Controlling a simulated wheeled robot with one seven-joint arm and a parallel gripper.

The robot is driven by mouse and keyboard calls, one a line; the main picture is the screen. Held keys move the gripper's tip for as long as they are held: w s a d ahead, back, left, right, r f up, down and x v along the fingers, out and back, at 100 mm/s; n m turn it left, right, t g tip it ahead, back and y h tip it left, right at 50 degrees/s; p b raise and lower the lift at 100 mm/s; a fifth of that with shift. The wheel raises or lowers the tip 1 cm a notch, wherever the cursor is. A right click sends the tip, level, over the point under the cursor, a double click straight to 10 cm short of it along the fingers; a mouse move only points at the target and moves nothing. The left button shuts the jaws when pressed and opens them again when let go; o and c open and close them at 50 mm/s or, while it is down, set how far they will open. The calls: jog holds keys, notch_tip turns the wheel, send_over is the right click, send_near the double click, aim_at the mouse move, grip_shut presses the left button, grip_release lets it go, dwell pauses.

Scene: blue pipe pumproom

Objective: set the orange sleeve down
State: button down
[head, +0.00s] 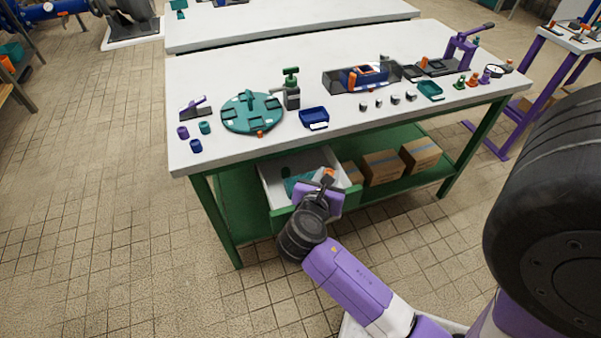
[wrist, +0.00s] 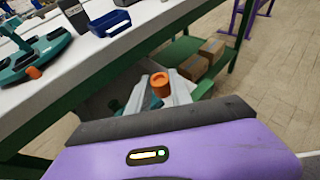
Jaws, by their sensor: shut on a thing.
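The orange sleeve (head: 328,174) is a short ring-shaped piece. In the wrist view the orange sleeve (wrist: 159,84) sits between the two pale fingers, with its open end facing the camera. My gripper (head: 325,181) is shut on it. The gripper is at an open drawer (head: 278,217) under the front of the workbench. Teal and dark green pieces (head: 297,186) lie in the drawer, partly behind the gripper. I cannot tell whether the sleeve touches anything below it.
The workbench top (head: 240,155) is just above the gripper. It carries a teal round fixture (head: 252,113), a blue tray (head: 314,117) and small parts. Cardboard boxes (head: 383,166) stand on the green lower shelf right of the drawer. The tiled floor at left is clear.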

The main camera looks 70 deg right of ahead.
jog(key=w+d+f, duration=0.1)
jog(key=w+d, duration=0.1)
jog(key=w+d+f+b, duration=0.1)
jog(key=w+d+f, duration=0.1)
jog(key=d, duration=0.1)
jog(key=w+d+f+b, duration=0.1)
jog(key=w+d+f, duration=0.1)
jog(key=d, duration=0.1)
jog(key=shift+w+f, duration=0.25)
jog(key=shift+w, duration=0.15)
jog(key=shift+w+d+f+b, duration=0.55)
jog(key=shift+w+d+f, duration=0.4)
jog(key=shift+d+f, duration=0.2)
jog(key=shift+f, duration=0.15)
jog(key=shift+f, duration=0.35)
jog(key=c, duration=1.2)
grip_release()
jog(key=shift+o, duration=0.2)
